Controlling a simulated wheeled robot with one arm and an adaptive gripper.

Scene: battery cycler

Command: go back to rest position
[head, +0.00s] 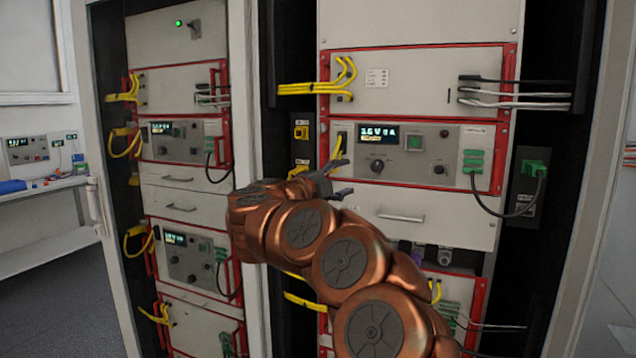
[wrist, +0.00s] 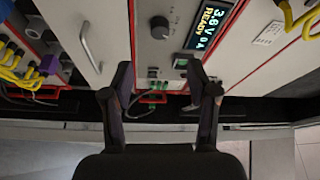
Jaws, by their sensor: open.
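My gripper (head: 343,176) is in front of the right-hand cabinet in the head view, at the left part of a cycler unit (head: 452,146) with a lit display. In the wrist view my gripper (wrist: 161,84) has its two dark fingers spread wide with nothing held between them. The unit's lit display (wrist: 208,28) reads 3.6 V, 0 A and READY there, beside a round knob (wrist: 159,27). I cannot tell whether a fingertip touches the panel. My copper-coloured arm hides part of the drawers and lower units.
A left cabinet (head: 185,180) holds similar units with yellow cables. A green connector (head: 536,168) with a black cable sits at the right cabinet's side. A drawer (head: 405,217) is below the unit. A bench (head: 45,187) with instruments stands far left, with open floor before it.

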